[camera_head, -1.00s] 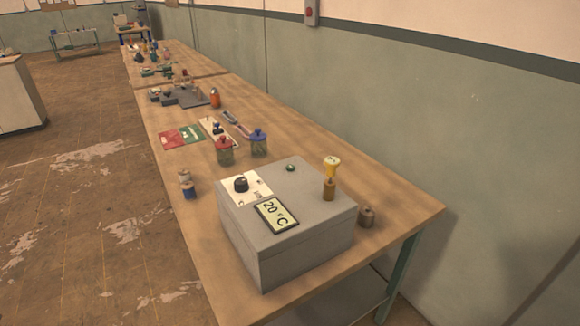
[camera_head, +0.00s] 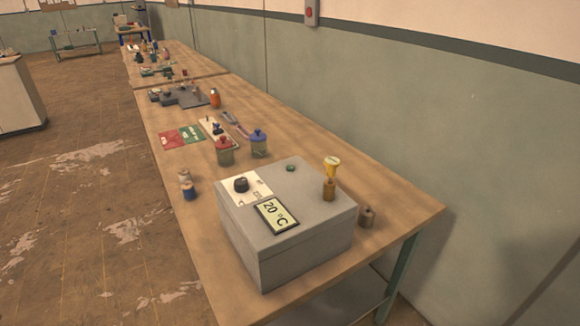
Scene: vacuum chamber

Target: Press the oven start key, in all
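A grey box-shaped oven (camera_head: 300,260) stands on the near end of the long wooden bench. Its top carries a display (camera_head: 277,215) reading 20 °C, a black knob (camera_head: 240,185) on a white panel, and a small green button (camera_head: 291,168) towards the back; I cannot read a label for the button. A brass fitting with a yellow top (camera_head: 331,177) stands upright at the oven's right corner. Neither of my grippers is in view.
The wooden bench (camera_head: 400,207) runs away along the green wall. Red-lidded (camera_head: 225,150) and blue-lidded (camera_head: 259,143) jars stand behind the oven. Small spools (camera_head: 188,186) are left of it, and a brown cylinder (camera_head: 367,216) is right. Floor left of the bench is clear.

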